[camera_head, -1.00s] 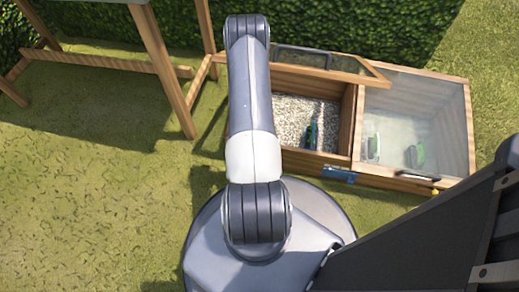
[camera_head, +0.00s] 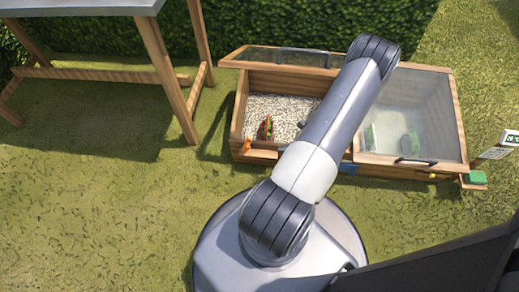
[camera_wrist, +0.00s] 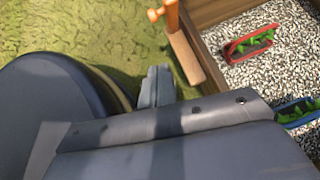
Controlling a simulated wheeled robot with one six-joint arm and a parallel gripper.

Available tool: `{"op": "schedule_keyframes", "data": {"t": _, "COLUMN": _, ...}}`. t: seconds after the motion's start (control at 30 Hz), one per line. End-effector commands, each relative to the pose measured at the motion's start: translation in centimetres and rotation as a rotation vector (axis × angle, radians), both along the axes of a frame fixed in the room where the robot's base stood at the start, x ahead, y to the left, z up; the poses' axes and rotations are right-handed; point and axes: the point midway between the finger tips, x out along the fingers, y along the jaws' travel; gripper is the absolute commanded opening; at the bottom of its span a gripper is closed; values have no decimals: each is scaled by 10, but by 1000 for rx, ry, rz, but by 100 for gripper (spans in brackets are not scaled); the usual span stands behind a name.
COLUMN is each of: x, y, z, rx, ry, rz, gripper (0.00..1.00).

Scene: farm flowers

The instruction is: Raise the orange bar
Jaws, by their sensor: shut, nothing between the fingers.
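The orange bar (camera_head: 247,145) is a small upright piece at the front left corner of the wooden planter box. In the wrist view the orange bar (camera_wrist: 169,15) is at the top, cut by the frame edge, with a short crosspiece on it, beside a wooden ledge. My gripper (camera_wrist: 156,86) shows as grey fingertips, shut and empty. It is below the orange bar in the wrist view and apart from it. In the head view my arm hides most of the gripper.
The box (camera_head: 237,118) holds gravel with a red planter (camera_wrist: 250,45) and a blue planter (camera_wrist: 297,113). Its left lid is open; a clear lid (camera_head: 425,90) covers the right side. A green block (camera_head: 477,177) sits at the right. A wooden table (camera_head: 160,75) stands left. Grass lies in front.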

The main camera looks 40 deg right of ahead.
Motion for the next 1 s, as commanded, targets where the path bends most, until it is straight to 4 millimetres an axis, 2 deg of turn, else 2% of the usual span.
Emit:
{"op": "schedule_keyframes", "data": {"t": 0.03, "x": 6, "y": 6, "z": -10, "rx": 3, "ry": 1, "rz": 5, "gripper": 0}}
{"op": "schedule_keyframes", "data": {"t": 0.37, "x": 53, "y": 35, "z": -56, "rx": 2, "ry": 1, "rz": 9, "gripper": 0}}
{"op": "schedule_keyframes", "data": {"t": 0.6, "x": 79, "y": 49, "z": -50, "rx": -1, "ry": -2, "rz": 8, "gripper": 0}}
{"op": "schedule_keyframes", "data": {"t": 1.0, "x": 87, "y": 54, "z": -47, "rx": 0, "ry": -2, "rz": 5, "gripper": 0}}
